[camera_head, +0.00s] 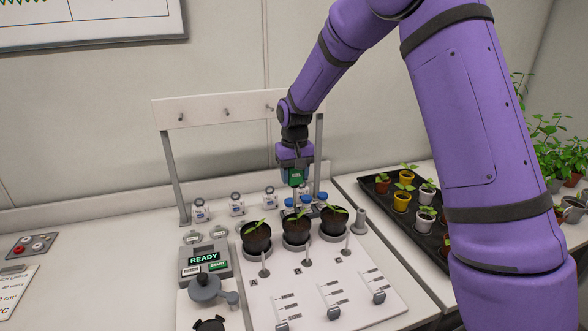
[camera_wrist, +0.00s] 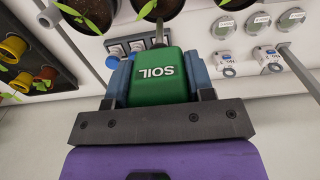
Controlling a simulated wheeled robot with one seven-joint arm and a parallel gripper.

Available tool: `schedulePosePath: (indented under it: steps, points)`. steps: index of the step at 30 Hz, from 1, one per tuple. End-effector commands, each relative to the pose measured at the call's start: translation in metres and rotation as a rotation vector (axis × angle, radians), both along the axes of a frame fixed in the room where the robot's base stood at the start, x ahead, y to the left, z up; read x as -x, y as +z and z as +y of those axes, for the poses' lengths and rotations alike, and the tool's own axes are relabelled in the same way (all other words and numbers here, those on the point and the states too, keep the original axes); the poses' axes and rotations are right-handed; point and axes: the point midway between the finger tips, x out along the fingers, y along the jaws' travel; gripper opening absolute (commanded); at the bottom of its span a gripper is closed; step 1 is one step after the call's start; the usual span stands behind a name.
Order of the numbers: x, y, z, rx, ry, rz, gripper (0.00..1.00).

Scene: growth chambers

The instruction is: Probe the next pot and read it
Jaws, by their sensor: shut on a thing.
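My gripper (camera_head: 295,181) is shut on a green probe marked SOIL (camera_wrist: 157,75), which points down. A grey reader (camera_head: 205,262) at the left shows READY in green.
A white board (camera_head: 330,295) with pegs and small sliders lies in front of the pots. A white rack frame (camera_head: 215,110) and small blue-topped items stand behind. A black tray (camera_head: 440,240) of potted seedlings is at the right. The bench at far left is mostly clear.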

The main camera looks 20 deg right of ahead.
Motion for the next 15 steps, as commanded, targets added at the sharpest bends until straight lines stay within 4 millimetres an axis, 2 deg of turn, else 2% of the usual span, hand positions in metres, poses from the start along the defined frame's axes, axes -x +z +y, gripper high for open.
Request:
schedulePosePath:
  steps: [6,15]
  points:
    - [0.001,-0.020,0.000,0.000,0.000,0.003,0.19]
    - [0.000,-0.037,0.000,0.000,0.000,0.002,0.19]
